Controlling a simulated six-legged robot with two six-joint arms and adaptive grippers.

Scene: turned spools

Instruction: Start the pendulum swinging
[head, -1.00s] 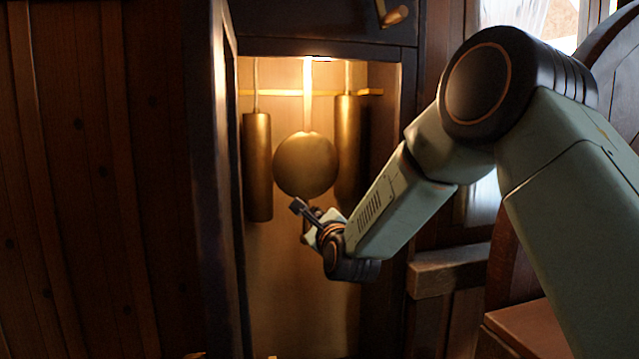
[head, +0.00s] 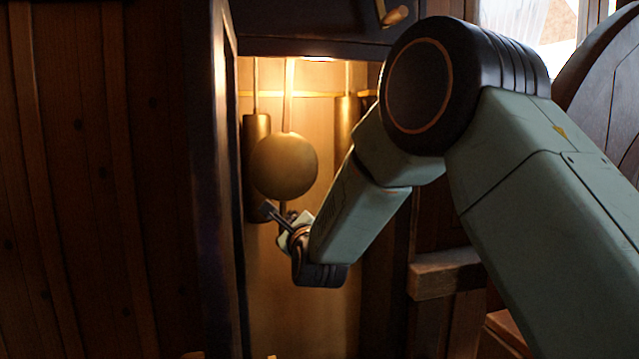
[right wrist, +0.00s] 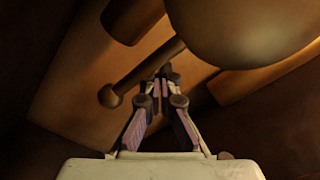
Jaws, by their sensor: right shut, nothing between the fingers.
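The pendulum's round brass bob (head: 284,165) hangs on a pale rod (head: 289,95) inside a lit, tall case. It is left of the case's middle and overlaps the left brass weight in the head view. My right gripper (head: 270,211) is shut and empty, just below the bob. In the right wrist view the bob (right wrist: 245,30) is large at upper right, and a short stem with a knob (right wrist: 110,97) extends from it. The shut fingertips (right wrist: 161,86) are close to this stem; I cannot tell whether they touch. My left gripper is not in view.
A left cylindrical weight (head: 257,128) and a right one (head: 347,112) hang beside the bob. The case's dark left edge (head: 222,180) and the wooden top panel (head: 310,28) frame the opening.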

